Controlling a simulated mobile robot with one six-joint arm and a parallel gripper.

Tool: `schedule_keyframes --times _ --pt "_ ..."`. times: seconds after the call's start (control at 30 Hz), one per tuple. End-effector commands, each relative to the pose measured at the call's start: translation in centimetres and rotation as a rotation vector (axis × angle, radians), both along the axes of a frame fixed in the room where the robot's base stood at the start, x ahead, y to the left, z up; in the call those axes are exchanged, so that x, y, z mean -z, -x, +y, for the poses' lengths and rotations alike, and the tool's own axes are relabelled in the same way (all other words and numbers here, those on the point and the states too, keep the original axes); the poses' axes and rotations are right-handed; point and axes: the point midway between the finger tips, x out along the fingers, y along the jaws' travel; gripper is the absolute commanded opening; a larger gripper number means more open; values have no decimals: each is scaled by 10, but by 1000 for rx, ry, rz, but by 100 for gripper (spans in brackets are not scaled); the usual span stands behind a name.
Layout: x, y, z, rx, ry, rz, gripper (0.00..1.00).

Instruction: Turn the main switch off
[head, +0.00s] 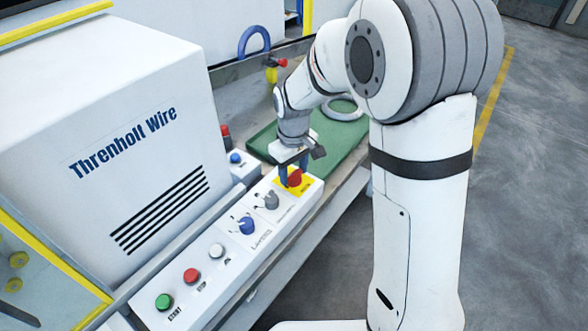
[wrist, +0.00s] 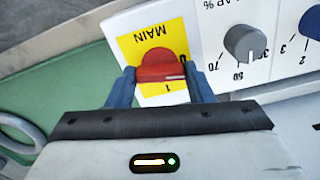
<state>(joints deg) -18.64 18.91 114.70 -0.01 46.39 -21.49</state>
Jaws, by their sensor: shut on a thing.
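The main switch is a red rotary knob (head: 294,179) on a yellow plate at the far end of the white control panel (head: 216,268). In the wrist view the red knob (wrist: 161,66) sits between the two blue-grey fingers of my gripper (wrist: 162,82), which is shut on it. The yellow plate (wrist: 133,46) reads MAIN, upside down in this view, with a "1" below the knob. A pale mark shows at the knob's lower right edge. In the head view my gripper (head: 293,171) reaches down onto the knob from above.
Nearby on the panel are a grey dial (head: 271,200), a blue dial (head: 246,225), and white (head: 216,250), red (head: 192,275) and green (head: 164,302) buttons. A white machine housing (head: 110,140) stands on the left. A green mat (head: 338,148) with a pale ring lies behind.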

Motion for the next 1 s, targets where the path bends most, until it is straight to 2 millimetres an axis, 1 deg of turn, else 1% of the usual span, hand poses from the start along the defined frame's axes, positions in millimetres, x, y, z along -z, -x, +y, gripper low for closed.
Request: schedule_keyframes --times 0.2,0.4,0.97,1.0 --pt "0 0 0 -127 -1 -1 24" --pt "0 0 0 -196 -1 -1 24" --pt "0 0 0 -226 0 -1 24" --pt "0 0 0 -226 0 -1 49"
